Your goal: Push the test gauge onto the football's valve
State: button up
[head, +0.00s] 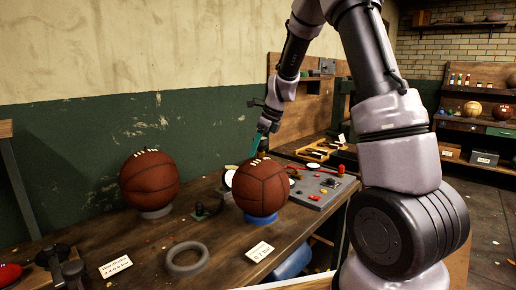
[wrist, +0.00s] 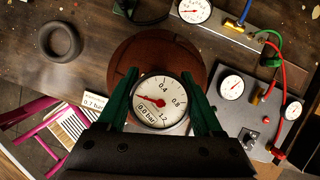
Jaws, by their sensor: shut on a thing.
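The football, a brown laced ball (head: 262,192), sits on a blue ring (head: 261,218) on the workbench. Its top also shows below my gripper in the wrist view (wrist: 150,52). My gripper (head: 256,146) is above the ball, with its green fingers pointing down. In the wrist view my gripper (wrist: 160,95) is shut on the round, white-faced test gauge (wrist: 160,103), which has a red needle pointing left. The gauge covers part of the ball. The valve is hidden, and I cannot tell whether the gauge touches it. The held gauge is not clear in the head view.
A second brown ball (head: 149,181) stands on a grey ring at the left. A loose dark ring (head: 186,258) and a 0.7 bar card (head: 260,251) lie in front. A grey panel (head: 322,186) with gauges and hoses is right of the football.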

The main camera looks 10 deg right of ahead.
jog(key=shift+f, duration=0.35)
jog(key=o, duration=1.3)
jog(key=v, duration=1.1)
jog(key=shift+a, duration=0.1)
jog(key=s+d+r+n+t, duration=0.1)
jog(key=s+r+n, duration=0.45)
jog(key=s, duration=0.25)
jog(key=s+d+r+n+t, duration=0.1)
jog(key=s+r+n, duration=0.3)
jog(key=s+n, duration=0.55)
jog(key=s, duration=0.1)
jog(key=s+d+n+t+h, duration=0.1)
jog(key=s+n, duration=0.2)
jog(key=s, duration=0.2)
jog(key=s+n+t, duration=0.1)
jog(key=s+n, duration=0.2)
jog(key=s, duration=0.1)
jog(key=shift+s+d+n+h, duration=0.2)
jog(key=shift+s+n+h, duration=0.1)
jog(key=shift+n, duration=0.1)
